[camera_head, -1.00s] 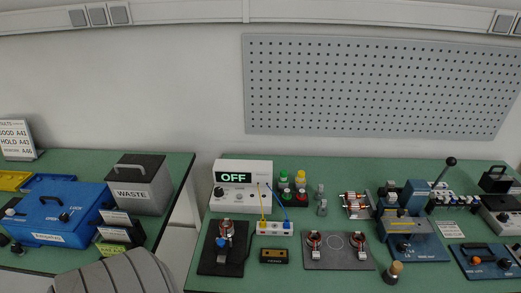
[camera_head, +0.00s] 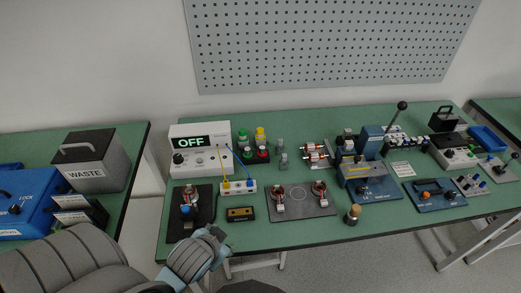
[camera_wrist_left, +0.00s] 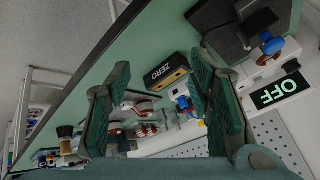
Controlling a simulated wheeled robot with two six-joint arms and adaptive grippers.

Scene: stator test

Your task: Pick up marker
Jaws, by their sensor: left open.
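I cannot make out a pen-shaped marker for certain. A small dark piece with a tan, wood-like top (camera_head: 353,214) stands upright at the front edge of the bench; whether it is the marker I cannot tell. It also shows in the left wrist view (camera_wrist_left: 65,132), left of the fingers. My left gripper (camera_wrist_left: 160,88) is open and empty, its two green-padded fingers apart. My right gripper is not in view.
The green bench (camera_head: 310,235) holds a meter reading OFF (camera_head: 200,148), a black ZERO block (camera_head: 240,214), a dark pad (camera_head: 300,201) with two copper-wound parts and a blue press (camera_head: 370,180). A waste bin (camera_head: 90,160) stands left. A gap separates the benches.

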